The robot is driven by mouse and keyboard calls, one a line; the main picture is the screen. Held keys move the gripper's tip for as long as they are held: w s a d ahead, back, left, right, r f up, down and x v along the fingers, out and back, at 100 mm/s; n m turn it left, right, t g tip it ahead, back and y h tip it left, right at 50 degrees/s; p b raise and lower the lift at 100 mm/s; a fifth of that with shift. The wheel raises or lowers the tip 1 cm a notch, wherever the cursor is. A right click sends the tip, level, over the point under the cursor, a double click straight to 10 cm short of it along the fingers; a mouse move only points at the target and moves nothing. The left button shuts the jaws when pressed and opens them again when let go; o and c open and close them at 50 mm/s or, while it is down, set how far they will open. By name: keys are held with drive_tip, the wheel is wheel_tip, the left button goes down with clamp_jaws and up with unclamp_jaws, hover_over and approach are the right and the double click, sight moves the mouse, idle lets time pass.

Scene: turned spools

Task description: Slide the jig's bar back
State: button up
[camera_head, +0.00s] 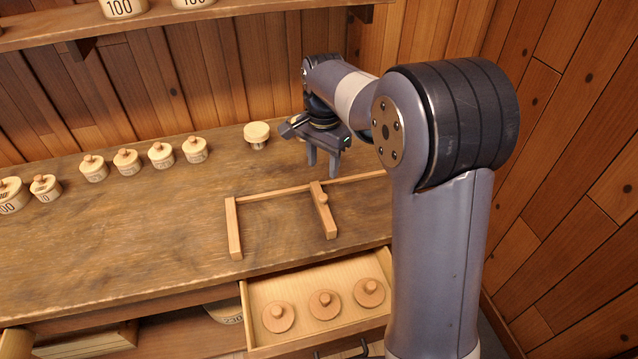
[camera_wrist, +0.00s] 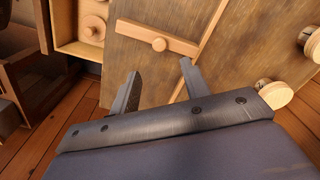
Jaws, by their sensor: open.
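The wooden jig lies on the workbench, with a long thin rail (camera_head: 272,192) and a fixed end piece (camera_head: 234,230) at its left. The jig's bar (camera_head: 325,218) crosses the rail towards the front and carries a small round knob (camera_head: 322,199). In the wrist view the bar (camera_wrist: 130,33) shows with its knob (camera_wrist: 159,44) just beyond my fingertips. My gripper (camera_head: 322,173) is open and empty, fingers pointing down, above the bench by the bar's rear end. Its spread fingers also show in the wrist view (camera_wrist: 159,68), apart from the knob.
An open drawer (camera_head: 255,328) below the bench front holds three knobbed round lids (camera_head: 325,304). Several lidded, numbered pots (camera_head: 127,162) stand along the back left. A pale spool (camera_head: 257,133) stands left of my gripper. The bench left of the jig is clear.

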sight(323, 196)
wheel_tip(323, 196, down, 10)
drive_tip(key=shift+r+p, duration=0.15)
drive_tip(key=shift+p, duration=0.15)
clamp_jaws()
idle(0.4)
